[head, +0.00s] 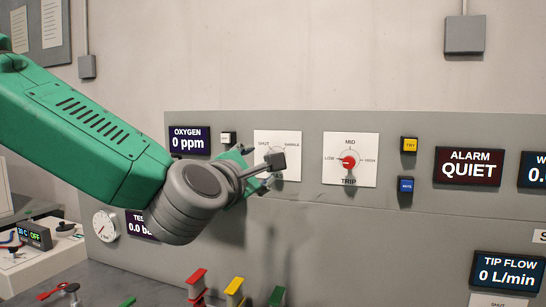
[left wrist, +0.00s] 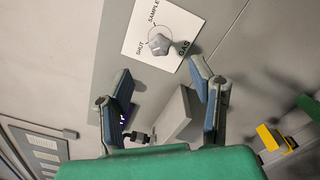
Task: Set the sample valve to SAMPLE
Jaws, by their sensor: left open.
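The sample valve is a grey knob (left wrist: 159,44) on a white plate lettered SHUT, SAMPLE and GAS. In the head view its plate (head: 291,140) is partly covered by my left gripper, and the knob is hidden. My left gripper (head: 260,166) is in front of this plate. In the left wrist view its fingers (left wrist: 161,76) are spread apart with nothing held. The knob shows beyond the fingertips, roughly between them and apart from both. I cannot tell clearly which label the knob points to. My right gripper is not in view.
To the right is a TRIP dial with a red knob (head: 348,162), then yellow (head: 409,145) and blue (head: 406,184) buttons. The OXYGEN display (head: 189,140) is left of the valve. Red (head: 197,282), yellow (head: 235,288) and green (head: 277,296) handles stand below.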

